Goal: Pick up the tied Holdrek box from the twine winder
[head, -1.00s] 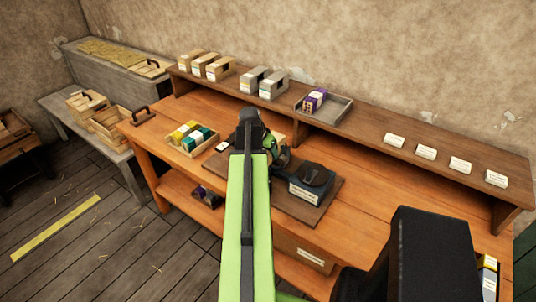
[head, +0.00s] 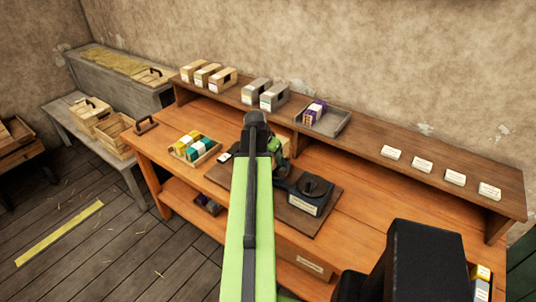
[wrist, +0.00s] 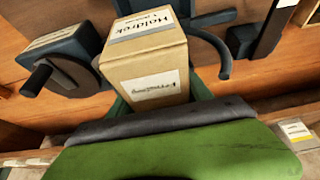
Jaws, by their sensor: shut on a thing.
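The Holdrek box (wrist: 147,62) is a tan carton with a white label reading Holdrek on one face and a second label on the face toward the camera. My gripper (wrist: 160,98) is shut on it, with green fingers on both sides. In the head view my gripper (head: 273,147) is over the bench by the winder, and my arm hides most of the box. The dark twine winder (head: 307,194) sits on a brown board; it also shows in the wrist view (wrist: 62,75). I cannot make out twine on the box or whether it touches the winder.
A tray of coloured boxes (head: 207,151) lies left of my arm. A raised shelf (head: 360,148) behind carries several cartons, a grey tray (head: 338,126) with a purple box, and label cards. Wooden crates (head: 113,132) stand on the grey side bench.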

